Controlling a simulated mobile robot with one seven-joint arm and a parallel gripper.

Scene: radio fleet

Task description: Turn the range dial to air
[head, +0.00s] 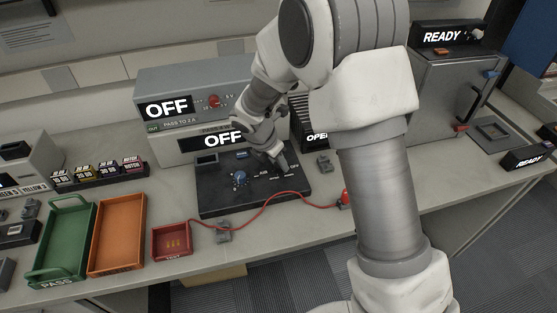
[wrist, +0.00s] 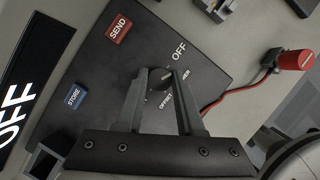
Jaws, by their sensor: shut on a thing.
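A small dark dial (wrist: 160,76) sits on a black panel (wrist: 108,62) in the wrist view. My gripper (wrist: 162,82) is shut on this dial, one finger on each side. White lettering around it includes "OFF", "OFFSET" and a partly hidden word. No "AIR" label is readable, and the fingers hide where the pointer aims. In the head view the panel (head: 210,199) lies on the bench, with my gripper (head: 279,165) over its right part. The dial itself is hidden there.
The panel also has a red SEND button (wrist: 118,29) and a blue STORE button (wrist: 76,97). A red cable (head: 290,193) runs along the panel's front to a red-tipped plug (head: 345,197). Green (head: 53,270) and orange (head: 117,265) trays stand to the left.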

